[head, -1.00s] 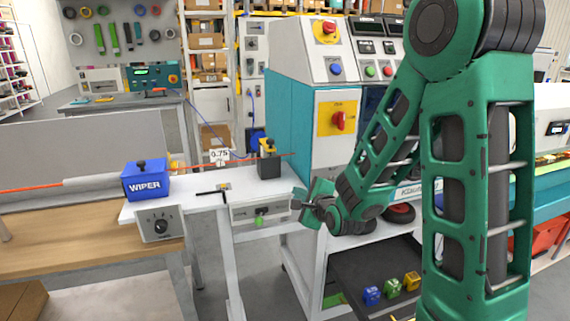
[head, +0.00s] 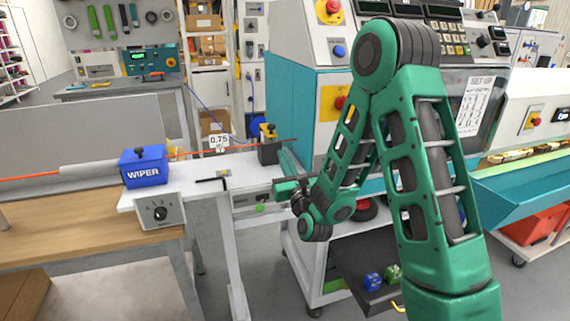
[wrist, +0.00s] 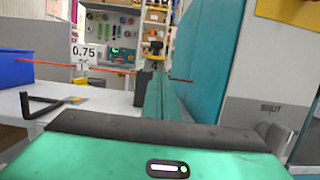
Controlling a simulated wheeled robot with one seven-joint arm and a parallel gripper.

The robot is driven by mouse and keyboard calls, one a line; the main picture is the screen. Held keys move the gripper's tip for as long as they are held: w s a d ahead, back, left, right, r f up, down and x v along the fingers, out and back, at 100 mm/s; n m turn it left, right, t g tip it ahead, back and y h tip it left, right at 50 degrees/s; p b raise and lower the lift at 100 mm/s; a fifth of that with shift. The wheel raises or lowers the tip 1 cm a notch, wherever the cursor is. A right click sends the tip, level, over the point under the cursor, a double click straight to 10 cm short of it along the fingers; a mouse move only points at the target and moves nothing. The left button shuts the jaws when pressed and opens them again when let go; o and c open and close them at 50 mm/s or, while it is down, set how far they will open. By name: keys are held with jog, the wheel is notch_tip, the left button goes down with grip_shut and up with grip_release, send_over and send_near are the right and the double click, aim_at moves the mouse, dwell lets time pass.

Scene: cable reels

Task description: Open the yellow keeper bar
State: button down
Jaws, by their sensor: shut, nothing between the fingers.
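The yellow keeper bar (head: 267,131) sits on top of a black block (head: 269,153) on the white bench, with a dark knob by it. In the wrist view the yellow bar (wrist: 155,48) shows above the black block (wrist: 143,90), just beyond my fingers. My gripper (head: 284,154) is shut and empty, just right of the block in the head view. In the wrist view its green fingers (wrist: 155,88) are together and partly cover the block's right side. I cannot tell whether they touch it.
The orange cable (head: 190,153) runs from the blue wiper box (head: 143,167) past the 0.75 tag (head: 219,140) to the block. A black hex key (head: 213,179) lies on the bench. The teal machine cabinet (head: 296,113) stands close on the right.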

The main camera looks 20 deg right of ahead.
aim_at(268, 126)
jog(key=shift+x, duration=3.05)
